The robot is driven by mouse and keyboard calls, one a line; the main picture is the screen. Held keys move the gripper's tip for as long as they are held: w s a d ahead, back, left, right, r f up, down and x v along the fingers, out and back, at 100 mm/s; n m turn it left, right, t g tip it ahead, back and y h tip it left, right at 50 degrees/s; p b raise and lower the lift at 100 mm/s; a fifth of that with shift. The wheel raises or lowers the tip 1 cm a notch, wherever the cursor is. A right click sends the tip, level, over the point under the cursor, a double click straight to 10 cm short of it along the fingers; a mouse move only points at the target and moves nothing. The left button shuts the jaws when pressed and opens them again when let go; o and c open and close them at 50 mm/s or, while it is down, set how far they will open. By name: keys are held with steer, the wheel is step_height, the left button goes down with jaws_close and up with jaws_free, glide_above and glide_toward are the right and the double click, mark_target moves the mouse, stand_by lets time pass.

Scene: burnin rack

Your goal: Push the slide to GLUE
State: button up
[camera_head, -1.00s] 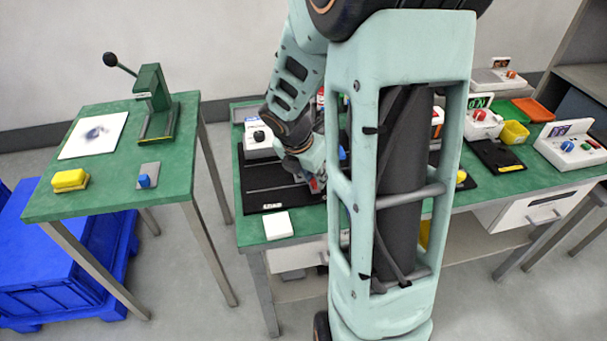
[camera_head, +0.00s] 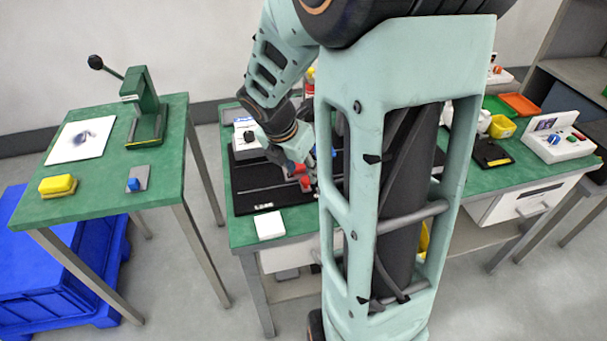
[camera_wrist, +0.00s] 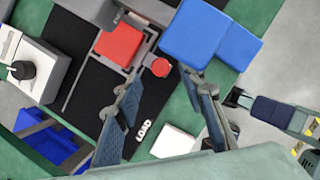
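The slide sits on a black board (camera_head: 243,199) with a white LOAD label (camera_wrist: 143,131) at its near end. In the wrist view a red block (camera_wrist: 119,45) rests on a grey carriage, and a round red knob (camera_wrist: 160,67) sticks out at its corner. No GLUE label is readable. My gripper (camera_wrist: 160,78) is open, its two fingers apart, with the red knob between and just beyond the fingertips; contact cannot be told. In the head view my gripper (camera_head: 300,172) is low over the board, and my arm hides much of the track.
Blue blocks (camera_wrist: 200,30) stand close beside the knob. A white box with a black dial (camera_wrist: 22,70) is left of the board. A white square (camera_head: 269,225) lies at the near edge. A side table (camera_head: 100,190) with a green press stands left, across a floor gap.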

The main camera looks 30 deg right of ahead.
steer(key=v, duration=0.8)
